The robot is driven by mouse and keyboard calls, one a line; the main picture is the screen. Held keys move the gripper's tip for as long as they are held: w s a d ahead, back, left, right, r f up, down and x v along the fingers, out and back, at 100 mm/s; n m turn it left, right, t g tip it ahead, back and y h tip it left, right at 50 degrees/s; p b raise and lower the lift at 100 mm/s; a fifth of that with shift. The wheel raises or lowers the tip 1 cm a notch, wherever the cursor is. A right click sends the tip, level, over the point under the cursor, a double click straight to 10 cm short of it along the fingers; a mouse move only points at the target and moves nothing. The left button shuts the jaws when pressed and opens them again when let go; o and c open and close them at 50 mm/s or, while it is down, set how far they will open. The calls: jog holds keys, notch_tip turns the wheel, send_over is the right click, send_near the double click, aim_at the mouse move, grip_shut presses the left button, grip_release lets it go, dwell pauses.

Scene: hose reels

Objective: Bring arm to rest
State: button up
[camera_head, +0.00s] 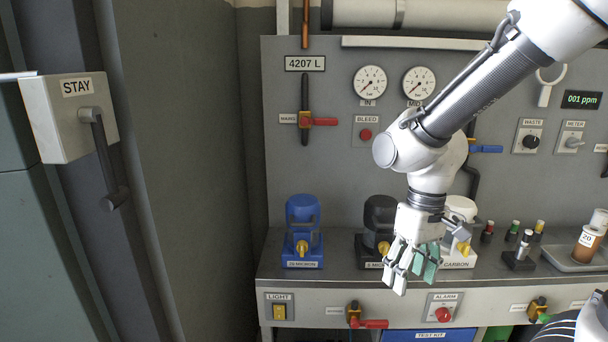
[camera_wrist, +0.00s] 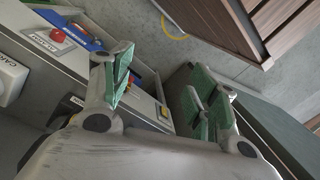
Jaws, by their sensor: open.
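My arm reaches in from the upper right in the head view and bends down over the bench. My gripper (camera_head: 412,266) hangs in front of the bench's front edge, fingers pointing down, in front of the black and carbon filter housings. In the wrist view my gripper (camera_wrist: 160,95) shows its green-padded fingers spread apart. Nothing is between them. I cannot tell exactly how far the fingers are from the bench edge.
A blue filter housing (camera_head: 303,228) and a black one (camera_head: 379,225) stand on the bench (camera_head: 340,270). A red alarm button (camera_head: 443,314) is on the bench front. A STAY-labelled box with a handle (camera_head: 70,115) is at left. Floor (camera_wrist: 190,45) shows below.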

jog(key=s+d+r+m+t, duration=0.2)
jog(key=s+d+r, duration=0.1)
jog(key=d+r, duration=0.3)
jog(key=s+d+r+m+t, duration=0.3)
jog(key=d+r, duration=0.4)
jog(key=d, duration=0.3)
jog(key=shift+h, duration=0.3)
jog(key=shift+d+r, duration=0.1)
